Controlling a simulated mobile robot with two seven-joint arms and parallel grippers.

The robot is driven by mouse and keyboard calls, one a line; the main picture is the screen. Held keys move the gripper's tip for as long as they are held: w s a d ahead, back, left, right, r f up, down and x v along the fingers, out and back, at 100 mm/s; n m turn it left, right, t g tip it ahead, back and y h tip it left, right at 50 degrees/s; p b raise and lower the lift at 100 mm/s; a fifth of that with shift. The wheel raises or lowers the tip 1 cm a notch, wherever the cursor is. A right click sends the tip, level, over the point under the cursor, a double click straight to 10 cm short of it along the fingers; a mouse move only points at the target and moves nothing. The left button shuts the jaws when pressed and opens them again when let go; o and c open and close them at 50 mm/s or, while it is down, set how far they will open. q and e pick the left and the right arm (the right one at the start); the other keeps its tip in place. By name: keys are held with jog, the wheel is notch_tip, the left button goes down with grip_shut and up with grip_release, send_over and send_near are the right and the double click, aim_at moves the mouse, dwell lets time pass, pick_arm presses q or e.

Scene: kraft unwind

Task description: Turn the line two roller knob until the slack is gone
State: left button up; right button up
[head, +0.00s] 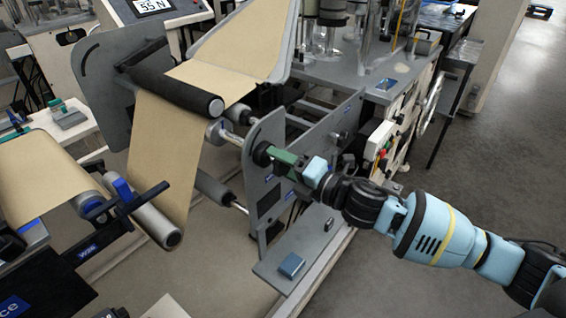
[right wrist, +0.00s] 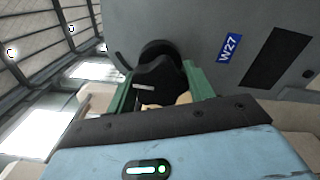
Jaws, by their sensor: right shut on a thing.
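The black roller knob (head: 262,153) is on the outer face of the grey side plate (head: 265,190). My right gripper (head: 273,156) has its green fingers shut on it. In the right wrist view the lobed black knob (right wrist: 162,82) sits between the two fingers, with a pale mark on its face. A blue W27 label (right wrist: 229,48) is on the plate beside it. The kraft web (head: 168,150) runs from the black roller (head: 177,92) down to a lower grey roller (head: 158,226); its lower span looks fairly straight. My left gripper is not in view.
A display reading 55 N (head: 152,6) stands at the back left. Another kraft roll (head: 40,172) is at the left. A small blue box (head: 291,265) lies on the ledge below the plate. Open grey floor (head: 470,160) is at the right.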

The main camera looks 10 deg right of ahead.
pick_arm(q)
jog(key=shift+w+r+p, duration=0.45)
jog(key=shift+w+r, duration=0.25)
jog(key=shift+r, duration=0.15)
pick_arm(e)
jog(key=shift+m, duration=1.3)
jog(key=shift+r+m+p, duration=0.1)
jog(key=shift+m+p, duration=0.4)
jog(key=shift+m, duration=0.7)
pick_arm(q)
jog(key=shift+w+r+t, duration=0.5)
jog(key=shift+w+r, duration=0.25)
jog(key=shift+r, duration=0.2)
pick_arm(e)
jog(key=shift+m, duration=0.4)
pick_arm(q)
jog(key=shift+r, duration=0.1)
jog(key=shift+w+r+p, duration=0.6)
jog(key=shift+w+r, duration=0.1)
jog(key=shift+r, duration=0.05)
pick_arm(e)
jog(key=shift+m, duration=1.6)
